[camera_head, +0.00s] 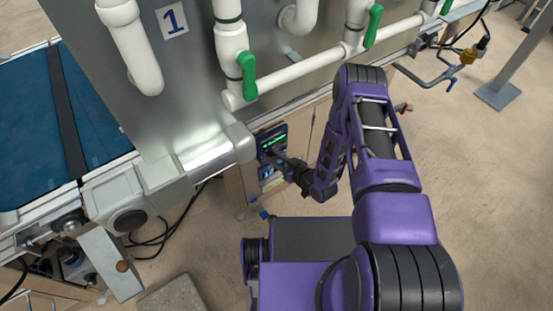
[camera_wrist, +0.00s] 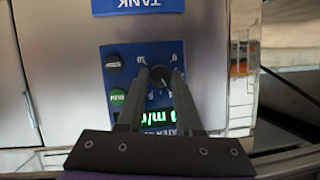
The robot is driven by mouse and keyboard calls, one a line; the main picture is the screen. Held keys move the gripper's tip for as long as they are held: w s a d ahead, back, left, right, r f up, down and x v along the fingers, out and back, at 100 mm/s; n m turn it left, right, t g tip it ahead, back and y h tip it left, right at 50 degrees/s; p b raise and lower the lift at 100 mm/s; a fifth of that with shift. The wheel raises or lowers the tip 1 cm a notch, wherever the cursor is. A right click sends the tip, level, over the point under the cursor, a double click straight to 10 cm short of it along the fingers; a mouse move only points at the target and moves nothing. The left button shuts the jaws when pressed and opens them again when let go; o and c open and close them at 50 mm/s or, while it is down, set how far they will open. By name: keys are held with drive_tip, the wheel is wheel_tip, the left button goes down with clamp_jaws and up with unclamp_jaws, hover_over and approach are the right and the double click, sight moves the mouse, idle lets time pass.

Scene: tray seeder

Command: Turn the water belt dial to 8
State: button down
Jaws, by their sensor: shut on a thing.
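The water belt control panel (camera_head: 271,136) is a small dark blue plate low on the machine's side. In the wrist view the panel (camera_wrist: 118,80) appears upside down, with a black dial (camera_wrist: 159,77) between my fingertips. My gripper (camera_wrist: 160,73) is shut on the dial, one finger on each side. In the head view my gripper (camera_head: 270,156) reaches the panel from the right and covers the dial. A green lit display (camera_wrist: 165,116) is partly hidden by my fingers, and its number cannot be read for sure. The dial's pointer and most scale marks are unclear.
A black button (camera_wrist: 114,63) and a green button (camera_wrist: 117,97) sit beside the dial. A blue TANK label (camera_wrist: 138,4) is near the panel. White pipes with green valve handles (camera_head: 248,75) run above my arm.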

drive_tip(key=m+y, duration=0.1)
drive_tip(key=m, duration=0.1)
drive_tip(key=m+y, duration=0.1)
drive_tip(key=shift+w+d+f+m+g, duration=0.2)
drive_tip(key=shift+m+g, duration=0.1)
drive_tip(key=shift+m, duration=0.1)
drive_tip(key=m+y, duration=0.1)
drive_tip(key=m, duration=0.1)
drive_tip(key=m+y, duration=0.1)
drive_tip(key=m, duration=0.1)
drive_tip(key=shift+f+y, duration=0.15)
drive_tip(key=shift+y, duration=0.15)
drive_tip(key=m+y, duration=0.1)
drive_tip(key=m, duration=0.1)
drive_tip(key=m+y, duration=0.1)
drive_tip(key=m, duration=0.2)
drive_tip(key=shift+f, duration=0.2)
drive_tip(key=shift+f+m+t+y, duration=0.15)
drive_tip(key=shift+m+t, duration=0.4)
drive_tip(key=shift+m, duration=0.6)
drive_tip(key=shift+r+m+t+y, duration=0.1)
drive_tip(key=shift+m+t+y, duration=0.15)
drive_tip(key=shift+m+t, duration=0.6)
drive_tip(key=shift+m, duration=0.5)
drive_tip(key=c, duration=0.6)
unclamp_jaws()
drive_tip(key=shift+o, duration=0.2)
